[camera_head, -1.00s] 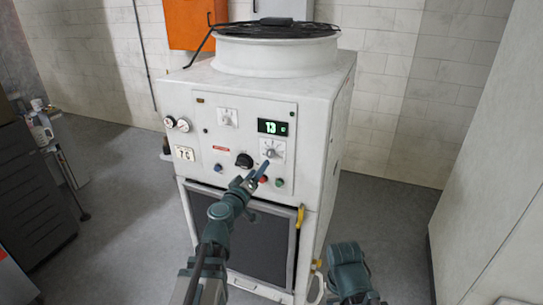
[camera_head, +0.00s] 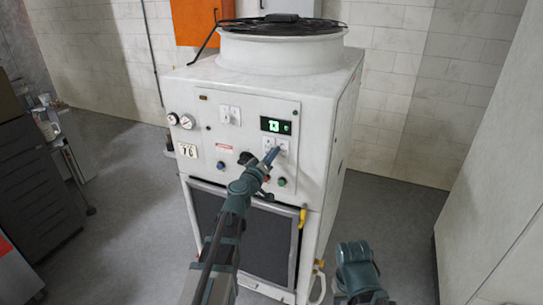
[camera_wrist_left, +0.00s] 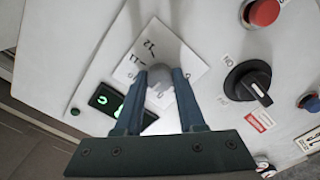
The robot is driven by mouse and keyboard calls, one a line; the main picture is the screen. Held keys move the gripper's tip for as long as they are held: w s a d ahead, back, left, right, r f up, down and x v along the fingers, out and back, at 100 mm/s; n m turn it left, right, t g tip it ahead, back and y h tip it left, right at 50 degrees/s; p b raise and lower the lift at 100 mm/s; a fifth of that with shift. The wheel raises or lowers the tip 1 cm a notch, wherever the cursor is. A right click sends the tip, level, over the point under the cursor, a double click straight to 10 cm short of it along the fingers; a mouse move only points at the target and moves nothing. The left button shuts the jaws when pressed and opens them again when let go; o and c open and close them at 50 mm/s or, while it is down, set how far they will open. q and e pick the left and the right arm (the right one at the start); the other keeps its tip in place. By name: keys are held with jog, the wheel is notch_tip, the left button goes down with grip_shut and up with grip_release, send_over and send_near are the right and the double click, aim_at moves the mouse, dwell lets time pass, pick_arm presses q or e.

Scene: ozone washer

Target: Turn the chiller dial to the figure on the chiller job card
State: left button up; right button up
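The chiller dial is a grey knob (camera_wrist_left: 161,84) on a white scale plate (camera_wrist_left: 183,57) in the left wrist view; 11 and 12 are readable on the plate. In the head view the plate (camera_head: 285,145) is partly covered by my gripper. My left gripper (camera_head: 272,156) is at the dial, its blue fingers one on each side of the knob. They look open, with little gap; contact cannot be told. The green display (camera_head: 275,126) reads 13. A small card (camera_head: 188,150) at the panel's left shows a 7 and a second character, unclear. My right gripper is out of view.
Beside the dial are a black rotary switch (camera_wrist_left: 248,82), a red button (camera_wrist_left: 264,12) and a green button (camera_head: 282,181). A yellow handle (camera_head: 303,216) is below.

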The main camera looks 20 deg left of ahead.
pick_arm(q)
grip_shut()
jog(key=shift+n, duration=0.3)
jog(key=shift+s+n, duration=0.1)
jog(key=shift+n, duration=7.4)
jog(key=o, duration=0.6)
grip_release()
